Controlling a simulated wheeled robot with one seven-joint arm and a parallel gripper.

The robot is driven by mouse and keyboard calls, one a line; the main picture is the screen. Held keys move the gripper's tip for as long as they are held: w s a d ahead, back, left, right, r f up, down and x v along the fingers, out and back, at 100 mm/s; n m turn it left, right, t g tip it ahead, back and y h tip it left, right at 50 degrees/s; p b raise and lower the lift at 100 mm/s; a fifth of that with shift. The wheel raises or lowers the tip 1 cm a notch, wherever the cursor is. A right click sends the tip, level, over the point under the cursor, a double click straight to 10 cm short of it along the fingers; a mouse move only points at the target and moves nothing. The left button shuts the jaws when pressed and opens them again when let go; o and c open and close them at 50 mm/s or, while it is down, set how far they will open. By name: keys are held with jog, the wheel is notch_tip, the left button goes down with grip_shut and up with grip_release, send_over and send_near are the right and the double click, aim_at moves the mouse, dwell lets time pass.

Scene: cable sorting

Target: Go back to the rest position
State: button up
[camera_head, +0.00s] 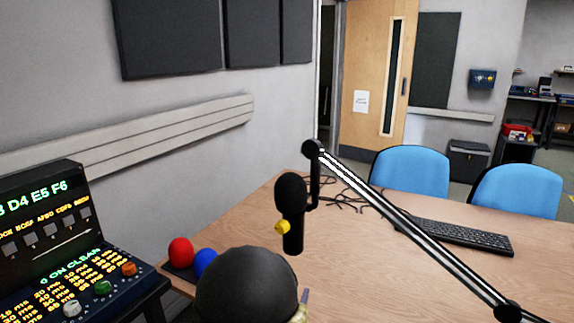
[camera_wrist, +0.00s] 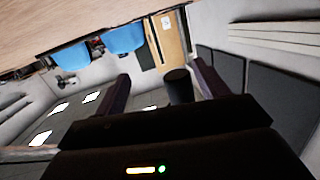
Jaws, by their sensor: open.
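My gripper (camera_wrist: 163,84) shows in the wrist view with its two dark fingers spread apart. A dark cylinder (camera_wrist: 179,86) appears between the fingers; I cannot tell what it is or whether it touches them. The wrist view is strongly tilted, with the table (camera_wrist: 70,15) across the top left. In the head view a dark rounded part, likely of my arm, covers the bottom middle and hides the near table edge. The gripper itself cannot be made out clearly there.
A black microphone (camera_head: 291,212) hangs from a boom arm (camera_head: 405,225) over the table (camera_head: 350,270). Cables (camera_head: 345,195) and a keyboard (camera_head: 455,236) lie behind. Red (camera_head: 181,252) and blue (camera_head: 205,262) balls sit left, beside a lit console (camera_head: 70,250). Blue chairs (camera_head: 410,170) stand beyond.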

jog(key=s+d+f+n+g+y, duration=0.1)
jog(key=s+d+n+g+y, duration=0.1)
jog(key=s+d+g, duration=0.55)
jog(key=s+d+f+n+g+y, duration=0.1)
jog(key=s+d+n+g+y, duration=0.3)
jog(key=s+d, duration=0.7)
notch_tip(320, 180, up, 22)
jog(key=s+a+m+g+h+p, duration=0.1)
jog(key=a+p, duration=0.1)
jog(key=p, duration=2)
jog(key=shift+s+a+m, duration=0.2)
jog(key=shift+a+m, duration=0.2)
